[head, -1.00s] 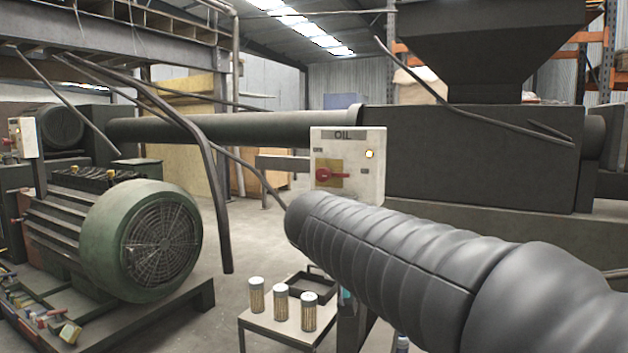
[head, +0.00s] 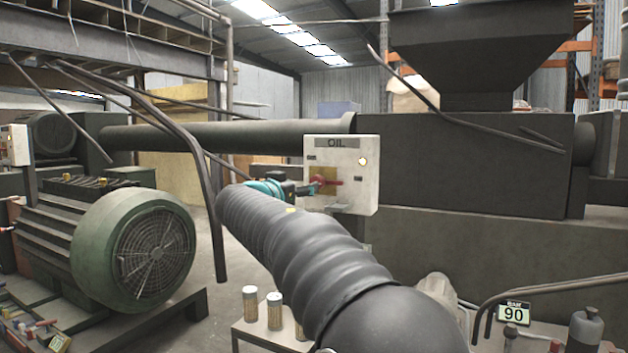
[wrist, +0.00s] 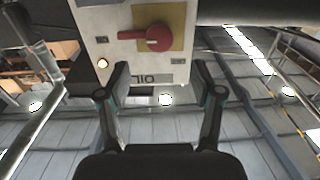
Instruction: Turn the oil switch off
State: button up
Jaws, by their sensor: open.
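The oil switch is a red rotary handle (head: 326,182) on a yellow plate, on a white box (head: 345,201) labelled OIL. The handle lies level, its lever pointing right in the head view. A small lamp (head: 362,161) at the box's upper right glows. In the wrist view the box appears upside down, with the red handle (wrist: 152,38) near the top and the lit lamp (wrist: 102,63). My gripper (head: 308,187) is in front of the handle in the head view, partly hiding it. In the wrist view my gripper (wrist: 160,82) is open, its fingers apart below the handle, holding nothing.
A dark pipe (head: 220,135) runs behind the box. A green motor (head: 140,250) stands at left, and a bent dark bar (head: 205,170) hangs left of my arm. A small table with canisters (head: 249,303) is below. A hopper (head: 480,50) rises at right.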

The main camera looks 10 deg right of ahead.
aim_at(326, 183)
jog(key=p+x, duration=0.2)
jog(key=x, duration=0.6)
jog(key=shift+w+d, duration=0.15)
jog(key=shift+c, duration=0.3)
jog(key=c, duration=1.1)
